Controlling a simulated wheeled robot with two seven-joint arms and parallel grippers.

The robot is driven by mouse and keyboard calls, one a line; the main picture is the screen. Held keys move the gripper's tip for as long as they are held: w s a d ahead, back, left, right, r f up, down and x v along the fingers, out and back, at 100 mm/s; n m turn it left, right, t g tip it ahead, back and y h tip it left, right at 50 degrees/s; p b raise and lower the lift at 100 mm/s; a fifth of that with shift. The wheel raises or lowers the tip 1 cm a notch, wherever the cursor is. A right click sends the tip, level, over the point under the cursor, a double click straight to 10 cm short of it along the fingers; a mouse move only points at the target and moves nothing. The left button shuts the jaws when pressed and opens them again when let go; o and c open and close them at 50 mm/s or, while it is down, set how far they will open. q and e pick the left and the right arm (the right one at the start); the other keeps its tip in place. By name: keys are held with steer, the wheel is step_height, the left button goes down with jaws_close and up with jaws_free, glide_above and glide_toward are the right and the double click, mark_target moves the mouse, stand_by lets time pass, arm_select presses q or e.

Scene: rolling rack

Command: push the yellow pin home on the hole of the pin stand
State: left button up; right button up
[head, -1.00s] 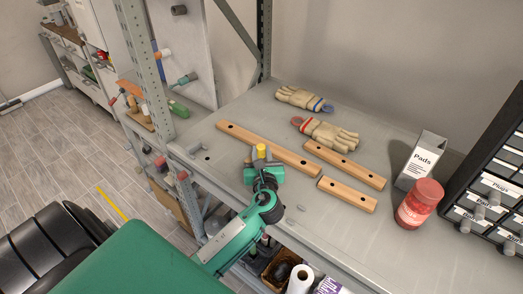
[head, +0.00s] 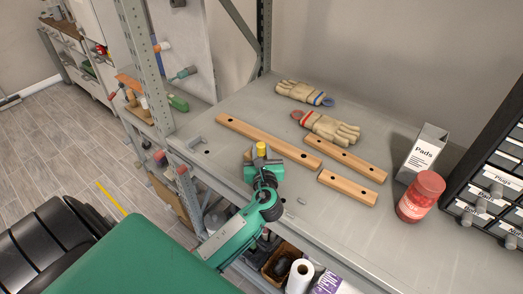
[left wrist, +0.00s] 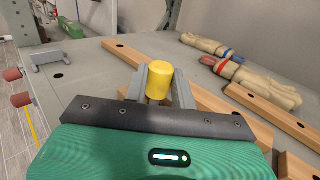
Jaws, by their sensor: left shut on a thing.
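The yellow pin (head: 261,149) is a short upright cylinder between the fingers of my left gripper (head: 260,158), above the grey shelf. In the left wrist view the pin (left wrist: 158,80) stands between two grey fingers of the left gripper (left wrist: 158,88), its top showing above them. A small wooden piece, perhaps the pin stand (head: 248,155), shows partly beside the fingers; the gripper hides most of it. The pin's lower end and any hole beneath it are hidden, so I cannot tell how deep it sits. My right gripper is not in view.
Wooden bars with dark holes lie behind and to the right: a long one (head: 235,125) and two shorter ones (head: 345,160) (head: 347,187). A grey bracket (head: 196,142) lies left.

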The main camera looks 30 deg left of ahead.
arm_select(q)
steer(key=shift+f+b, duration=0.3)
steer(key=shift+f, duration=0.35)
steer(key=shift+f, duration=0.4)
steer(key=o, duration=1.1)
steer(key=shift+c, duration=0.2)
steer(key=b+v, duration=0.4)
steer(key=v, duration=0.8)
steer(key=shift+d+f, duration=0.15)
steer(key=shift+v, duration=0.85)
